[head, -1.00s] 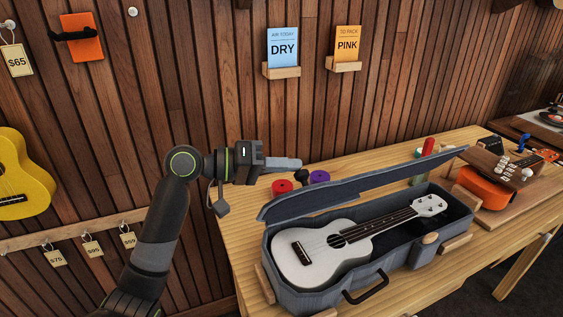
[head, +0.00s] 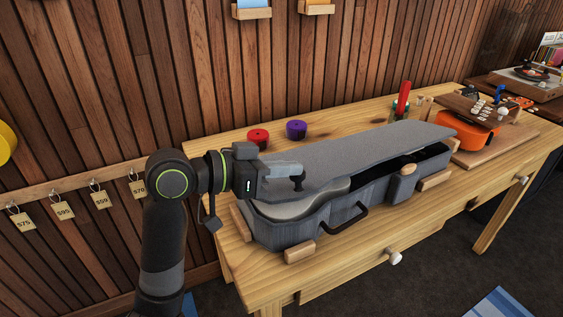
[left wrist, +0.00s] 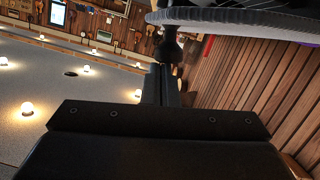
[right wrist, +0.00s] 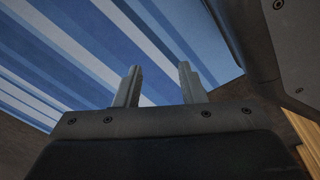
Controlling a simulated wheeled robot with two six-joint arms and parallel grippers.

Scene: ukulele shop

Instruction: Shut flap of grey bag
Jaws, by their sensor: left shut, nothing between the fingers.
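The grey bag (head: 330,215) lies on the wooden workbench in the head view. Its flap (head: 370,150) is tilted over the body, partly lowered, with a gap along the front edge. Part of the white ukulele (head: 300,207) shows in that gap; the rest is hidden. In the left wrist view a grey edge (left wrist: 230,20) crosses above the fingers. My right gripper (right wrist: 156,82) is open and empty in its wrist view.
Wooden blocks (head: 300,252) stand around the bag. Red (head: 258,138) and purple (head: 296,129) spools sit behind it. A blue striped rug (right wrist: 100,50) fills the right wrist view.

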